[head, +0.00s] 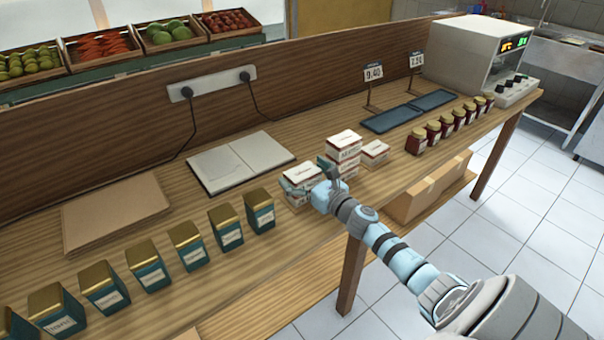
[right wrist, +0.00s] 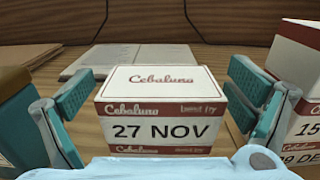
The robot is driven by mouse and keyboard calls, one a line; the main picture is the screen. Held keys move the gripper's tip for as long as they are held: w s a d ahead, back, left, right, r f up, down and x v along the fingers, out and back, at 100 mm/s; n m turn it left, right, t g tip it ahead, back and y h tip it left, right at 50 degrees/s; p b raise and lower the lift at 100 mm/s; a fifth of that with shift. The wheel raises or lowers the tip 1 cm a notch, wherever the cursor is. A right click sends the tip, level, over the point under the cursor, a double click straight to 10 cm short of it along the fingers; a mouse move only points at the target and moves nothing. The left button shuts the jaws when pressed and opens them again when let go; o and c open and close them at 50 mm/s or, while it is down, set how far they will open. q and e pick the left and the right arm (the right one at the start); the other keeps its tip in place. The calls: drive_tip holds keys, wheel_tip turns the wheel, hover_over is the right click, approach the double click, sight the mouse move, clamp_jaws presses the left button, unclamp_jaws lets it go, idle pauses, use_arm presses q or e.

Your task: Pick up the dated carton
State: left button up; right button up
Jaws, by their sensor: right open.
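A white carton with red trim (right wrist: 160,112) reads "27 NOV" and fills the middle of the right wrist view. My right gripper (right wrist: 168,92) is open, with one teal finger on each side of the carton and a gap at each side. In the head view my right gripper (head: 310,180) partly covers the carton. Other similar cartons (head: 344,141) stand stacked just to the right. One of them (right wrist: 298,90) shows a partly cut-off date in the right wrist view. My left gripper is not in view.
Several teal tins with gold lids (head: 259,212) stand in a row to the left.

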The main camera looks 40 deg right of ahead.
drive_tip(key=c, duration=1.3)
drive_tip(key=shift+r, duration=0.1)
